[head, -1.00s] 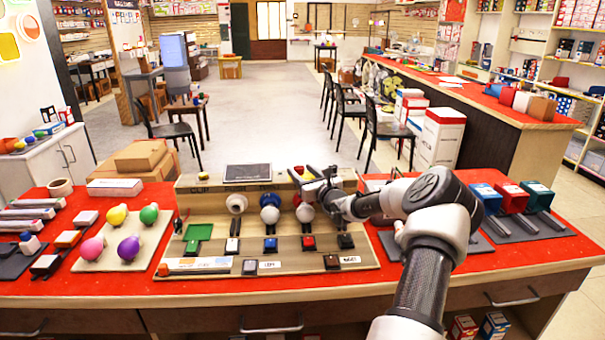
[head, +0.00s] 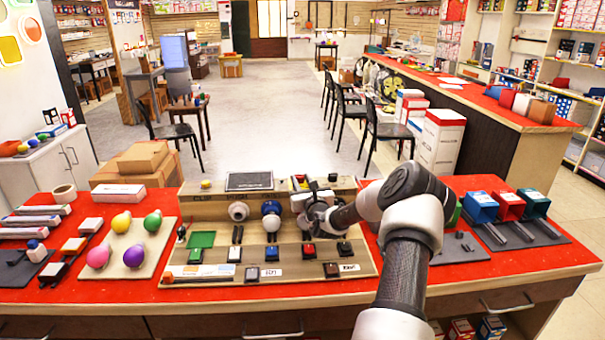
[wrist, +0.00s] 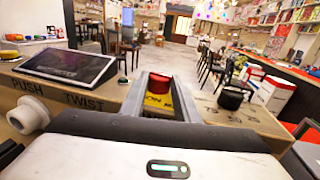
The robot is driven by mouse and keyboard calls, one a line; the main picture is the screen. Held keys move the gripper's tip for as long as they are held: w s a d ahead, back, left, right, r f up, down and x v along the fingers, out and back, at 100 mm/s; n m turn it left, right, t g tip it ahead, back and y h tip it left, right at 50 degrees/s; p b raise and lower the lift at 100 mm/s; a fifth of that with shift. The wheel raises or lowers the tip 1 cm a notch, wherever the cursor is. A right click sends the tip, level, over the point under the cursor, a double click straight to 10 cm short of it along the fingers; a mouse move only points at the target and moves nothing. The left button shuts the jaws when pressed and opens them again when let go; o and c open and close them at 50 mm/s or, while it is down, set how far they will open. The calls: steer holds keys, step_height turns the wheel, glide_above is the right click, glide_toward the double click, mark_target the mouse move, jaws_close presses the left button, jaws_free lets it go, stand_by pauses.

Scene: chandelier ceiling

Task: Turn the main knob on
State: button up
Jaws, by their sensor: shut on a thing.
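A red knob (wrist: 158,83) on a yellow base stands on the back ledge of the wooden panel. In the wrist view my gripper (wrist: 160,88) has one finger on each side of it and is shut on it. Part of the yellow base, with black letters, shows between the fingers. In the head view my gripper (head: 306,187) reaches to the back ledge from the right, and only a little of the red knob (head: 299,179) shows beside it. Its exact turn angle cannot be told.
A black knob (wrist: 231,98) stands just right of my gripper, and a tilted tablet (wrist: 68,65) lies to the left. The wooden panel (head: 218,272) holds several bulbs and switches. Colored bulbs on a board (head: 111,262) lie left; blue, red and green bins (head: 509,207) stand right.

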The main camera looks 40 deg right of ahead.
steer(key=p, duration=0.2)
steer(key=r+m+g+h+p, duration=0.1)
steer(key=p, duration=0.2)
steer(key=shift+a+r+h, duration=0.1)
steer(key=shift+a+h, duration=0.2)
steer(key=m+h+p, duration=0.1)
steer(key=p, duration=0.4)
steer(key=shift+w+a+m+g+h, duration=0.1)
steer(key=shift+m+g+h, duration=0.2)
steer(key=shift+g, duration=0.1)
steer(key=g+h+p, duration=0.1)
steer(key=p, duration=0.1)
steer(key=f+m+h+p, duration=0.1)
steer(key=p, duration=0.1)
steer(key=shift+w+a+m+g, duration=0.1)
steer(key=shift+a+m+g, duration=0.05)
steer(key=shift+m+g, duration=0.2)
steer(key=shift+w+a+f+m+g+h+p, duration=0.15)
steer(key=shift+m+g+h+p, duration=0.1)
steer(key=shift+m+g+h, duration=0.3)
steer(key=shift+w+f+m+g+h+p, duration=0.15)
steer(key=shift+m+g+h+p, duration=0.2)
steer(key=shift+h, duration=0.3)
steer(key=shift+w+r+m+g+h, duration=0.1)
steer(key=shift+m+g+h, duration=0.85)
steer(key=shift+g, duration=0.4)
steer(key=shift+r, duration=0.1)
steer(key=o, duration=1)
